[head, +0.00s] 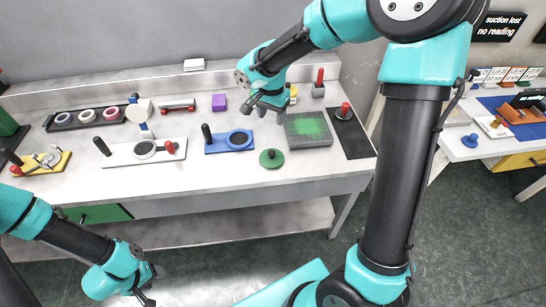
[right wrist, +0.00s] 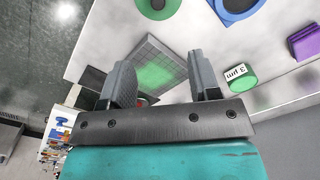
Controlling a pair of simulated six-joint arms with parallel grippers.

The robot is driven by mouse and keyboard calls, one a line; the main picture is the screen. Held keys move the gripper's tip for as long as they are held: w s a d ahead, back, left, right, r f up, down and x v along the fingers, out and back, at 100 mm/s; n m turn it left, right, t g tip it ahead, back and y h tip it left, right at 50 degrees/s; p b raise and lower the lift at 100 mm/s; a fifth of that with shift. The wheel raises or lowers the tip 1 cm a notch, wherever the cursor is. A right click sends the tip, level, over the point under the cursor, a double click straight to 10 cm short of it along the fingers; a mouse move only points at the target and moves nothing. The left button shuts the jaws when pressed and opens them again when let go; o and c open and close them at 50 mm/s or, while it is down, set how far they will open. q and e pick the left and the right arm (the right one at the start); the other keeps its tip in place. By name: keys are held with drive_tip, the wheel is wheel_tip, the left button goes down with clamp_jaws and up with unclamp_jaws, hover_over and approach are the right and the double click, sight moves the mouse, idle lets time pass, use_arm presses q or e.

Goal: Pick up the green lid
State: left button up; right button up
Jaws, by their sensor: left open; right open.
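The green lid (head: 271,158), a round disc with a darker centre, lies on the white bench near its front edge, left of the grey square plate. It also shows at the top edge of the right wrist view (right wrist: 158,7), partly cut off. My right gripper (head: 267,112) is open and empty above the bench, behind the lid and apart from it. Its two fingers (right wrist: 162,75) point towards the grey plate in the wrist view. My left gripper (head: 148,294) is open, low in front of the bench, far from the lid.
The grey plate (head: 325,142) with a green patch stands right of the lid. A blue plate (head: 216,147) with a ring and black handle lies to its left. A labelled green pot (right wrist: 243,79) stands near my right gripper. A black mat (head: 356,148) with a red-knobbed piece lies at right.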

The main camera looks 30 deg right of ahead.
sight(272, 151)
wheel_tip(272, 151, down, 12)
drive_tip(key=shift+f, duration=0.15)
idle(0.4)
drive_tip(key=shift+s+f, duration=0.2)
drive_tip(key=shift+f, duration=2.4)
drive_tip(key=c, duration=1)
drive_tip(key=shift+r, duration=0.1)
